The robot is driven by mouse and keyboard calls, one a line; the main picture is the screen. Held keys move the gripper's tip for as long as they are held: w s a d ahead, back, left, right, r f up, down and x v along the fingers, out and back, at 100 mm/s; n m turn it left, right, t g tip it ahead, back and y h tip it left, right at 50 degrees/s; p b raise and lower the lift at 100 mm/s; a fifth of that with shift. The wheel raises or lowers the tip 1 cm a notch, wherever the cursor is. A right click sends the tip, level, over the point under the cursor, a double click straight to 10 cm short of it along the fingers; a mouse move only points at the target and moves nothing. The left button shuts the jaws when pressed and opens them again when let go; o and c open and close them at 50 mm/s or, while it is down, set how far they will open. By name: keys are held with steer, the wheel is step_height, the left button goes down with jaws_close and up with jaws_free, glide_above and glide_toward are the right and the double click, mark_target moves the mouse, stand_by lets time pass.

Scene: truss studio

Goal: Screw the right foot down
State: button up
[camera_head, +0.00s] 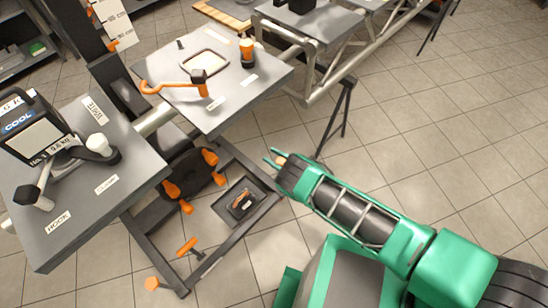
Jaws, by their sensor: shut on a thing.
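The stand's dark base frame (230,150) lies low on the floor under the two grey tabletops. Its near left end has an orange T-handle (187,246) on a dark stem and an orange knob (152,284) at the corner. My gripper (276,159) is at the upper right of the frame's right end, its teal fingers pointing up and left.
A grey tabletop (270,75) with an orange tool and bottle stands above left. A lower tabletop (100,215) holds a COOL-labelled box (30,125). A small dark tray (241,203) sits inside the base.

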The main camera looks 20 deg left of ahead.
steer(key=shift+w+d+m+t+h, duration=0.15)
steer(key=shift+w+m+t+h, duration=0.1)
steer(key=shift+m+t+h, duration=0.6)
steer(key=shift+w+d+m+t+h, duration=0.25)
steer(key=shift+m+t, duration=0.45)
steer(key=shift+t, duration=0.6)
steer(key=shift+w+d+m+t+h, duration=0.1)
steer(key=shift+w+m+t+h, duration=0.3)
steer(key=shift+m+t, duration=0.5)
steer(key=shift+s+t, duration=0.1)
steer(key=shift+t, duration=0.25)
steer(key=o, duration=1.1)
steer(key=shift+c, duration=0.2)
steer(key=shift+a, duration=0.1)
steer(key=v, duration=1)
steer(key=shift+s+d, duration=0.25)
steer(key=shift+d, duration=0.1)
steer(key=shift+r, duration=0.1)
